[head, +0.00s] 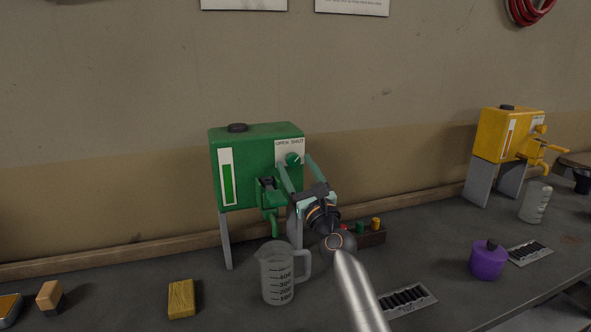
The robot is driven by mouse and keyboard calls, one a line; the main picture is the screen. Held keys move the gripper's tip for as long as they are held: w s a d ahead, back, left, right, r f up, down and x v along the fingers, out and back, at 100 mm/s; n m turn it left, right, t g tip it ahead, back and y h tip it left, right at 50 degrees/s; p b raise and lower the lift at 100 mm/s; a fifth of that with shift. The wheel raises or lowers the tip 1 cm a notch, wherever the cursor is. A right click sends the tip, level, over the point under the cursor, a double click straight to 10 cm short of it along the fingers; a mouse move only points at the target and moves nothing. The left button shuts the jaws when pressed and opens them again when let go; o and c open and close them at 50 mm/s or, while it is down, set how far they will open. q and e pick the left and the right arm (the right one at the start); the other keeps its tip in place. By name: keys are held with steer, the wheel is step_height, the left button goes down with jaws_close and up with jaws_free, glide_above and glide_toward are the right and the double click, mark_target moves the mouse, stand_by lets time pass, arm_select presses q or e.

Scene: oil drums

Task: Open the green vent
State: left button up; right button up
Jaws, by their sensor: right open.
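A green drum (257,140) stands on metal legs at the middle of the bench, against the wall. I cannot tell for sure which part is the vent. My right gripper (297,163) is open in front of the drum, its two fingers reaching up on either side of the knob. Contact with the knob cannot be made out. My left gripper is not in view.
A clear measuring jug (277,277) stands below the tap, close to my right arm. A yellow sponge (181,299) and a wooden-handled brush (50,296) lie at left. At right are a purple container (488,261), a yellow drum (505,137) and another beaker (535,202).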

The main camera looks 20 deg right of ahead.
steer(key=shift+w+r, duration=0.25)
steer(key=shift+w, duration=0.25)
steer(key=shift+c, duration=0.3)
jaws_close()
